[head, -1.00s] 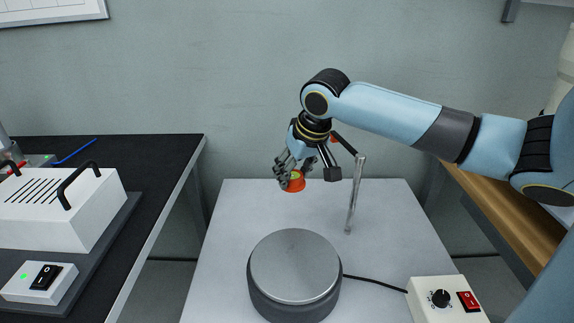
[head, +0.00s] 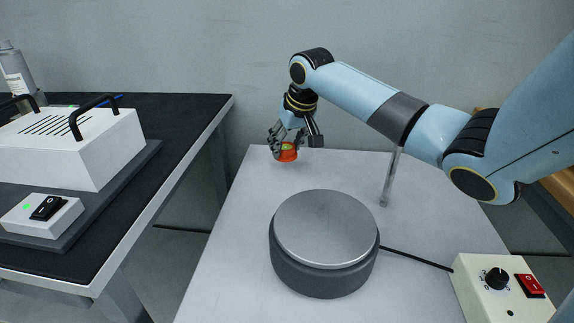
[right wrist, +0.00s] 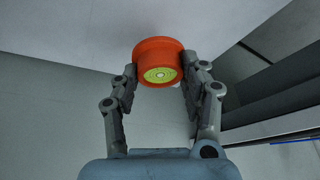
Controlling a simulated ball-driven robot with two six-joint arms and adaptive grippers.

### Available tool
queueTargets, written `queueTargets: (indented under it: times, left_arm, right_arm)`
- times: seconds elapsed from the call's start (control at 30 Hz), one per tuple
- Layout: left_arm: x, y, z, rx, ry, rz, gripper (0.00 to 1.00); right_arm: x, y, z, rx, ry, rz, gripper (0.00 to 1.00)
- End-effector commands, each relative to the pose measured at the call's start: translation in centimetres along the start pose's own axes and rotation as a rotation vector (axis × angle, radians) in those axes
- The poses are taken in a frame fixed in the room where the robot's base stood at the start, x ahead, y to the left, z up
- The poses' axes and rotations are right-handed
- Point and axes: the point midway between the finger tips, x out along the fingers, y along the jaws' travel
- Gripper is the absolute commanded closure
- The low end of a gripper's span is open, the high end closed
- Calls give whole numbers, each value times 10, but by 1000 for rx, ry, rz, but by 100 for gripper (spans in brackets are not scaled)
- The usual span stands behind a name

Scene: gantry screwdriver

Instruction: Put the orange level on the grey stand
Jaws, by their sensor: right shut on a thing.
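The orange level (head: 287,156) is a small round orange piece with a yellow-green bubble face, seen closely in the right wrist view (right wrist: 158,68). My right gripper (head: 293,147) is shut on it, with one finger on each side of its rim. It holds the level near the far left edge of the white table. The grey stand (head: 325,230) is a thick dark-grey disc with a flat metal top, nearer the camera and right of the level. Its top is bare. My left gripper is not in view.
A cable runs from the stand to a control box (head: 503,288) with a knob and red switch. A black bench (head: 190,112) with a white handled box (head: 75,150) is at left.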

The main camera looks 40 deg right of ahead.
Motion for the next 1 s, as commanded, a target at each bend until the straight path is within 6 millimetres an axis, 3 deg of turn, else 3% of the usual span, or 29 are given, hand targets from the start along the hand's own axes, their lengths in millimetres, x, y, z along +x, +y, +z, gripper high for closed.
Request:
queueTargets:
  times: [0.33,0.7,0.73,0.9,1.0]
  left_arm:
    - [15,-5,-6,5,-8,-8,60]
    - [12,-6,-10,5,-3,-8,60]
    - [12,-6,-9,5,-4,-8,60]
    - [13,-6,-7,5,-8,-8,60]
    - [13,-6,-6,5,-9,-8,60]
  right_arm:
    - [39,2,15,-1,-4,2,100]
    - [41,2,15,0,0,1,100]
    - [40,2,15,0,0,1,52]
    - [40,2,15,-1,0,1,33]
    - [40,2,15,-1,0,1,33]
